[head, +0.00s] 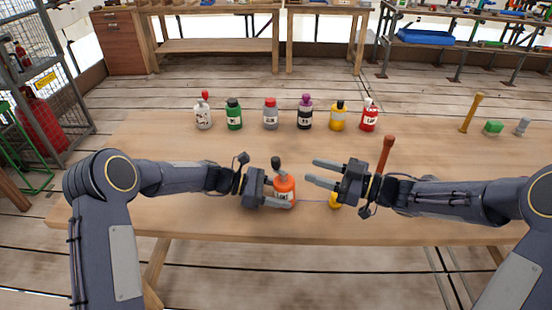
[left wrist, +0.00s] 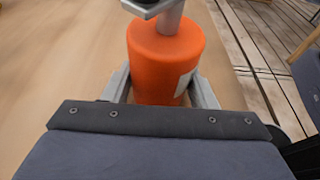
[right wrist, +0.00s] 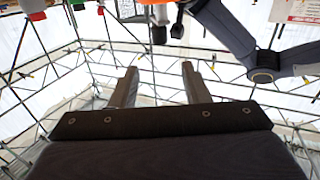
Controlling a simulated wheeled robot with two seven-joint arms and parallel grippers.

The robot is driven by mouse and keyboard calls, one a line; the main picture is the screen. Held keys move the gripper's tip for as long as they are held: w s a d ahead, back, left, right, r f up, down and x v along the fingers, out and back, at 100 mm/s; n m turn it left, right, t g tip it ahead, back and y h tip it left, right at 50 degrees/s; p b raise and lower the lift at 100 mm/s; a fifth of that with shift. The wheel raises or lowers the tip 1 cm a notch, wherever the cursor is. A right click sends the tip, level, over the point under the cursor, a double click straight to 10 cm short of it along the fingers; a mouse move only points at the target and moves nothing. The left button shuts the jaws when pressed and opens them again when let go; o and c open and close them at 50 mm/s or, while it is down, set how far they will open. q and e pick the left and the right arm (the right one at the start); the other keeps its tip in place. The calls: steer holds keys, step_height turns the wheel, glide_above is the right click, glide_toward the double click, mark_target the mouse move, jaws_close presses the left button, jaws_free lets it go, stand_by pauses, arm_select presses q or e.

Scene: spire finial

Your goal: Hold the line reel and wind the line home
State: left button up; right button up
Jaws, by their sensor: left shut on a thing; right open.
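The line reel is an orange cylinder (head: 284,190) with a white label, a grey crank arm (left wrist: 170,22) and a dark knob (head: 276,162) on top. My left gripper (head: 282,195) is shut around its body, with one finger on each side in the left wrist view (left wrist: 162,90). A thin line (head: 313,201) runs right from the reel towards a small yellow thing (head: 335,201), partly hidden by my right gripper. My right gripper (head: 312,171) is open and empty, right of the knob and apart from it. Its spread fingers show in the right wrist view (right wrist: 157,85).
Several labelled bottles stand in a row at the back, including a green one (head: 234,117) and a red one (head: 369,118). A brown upright handle (head: 388,152) is beside my right wrist. A yellow stick (head: 472,113) and green block (head: 493,128) are far right.

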mark_target(276, 159)
steer(key=x, duration=1.1)
steer(key=shift+w+a, duration=0.1)
steer(key=shift+a, duration=0.2)
jaws_close()
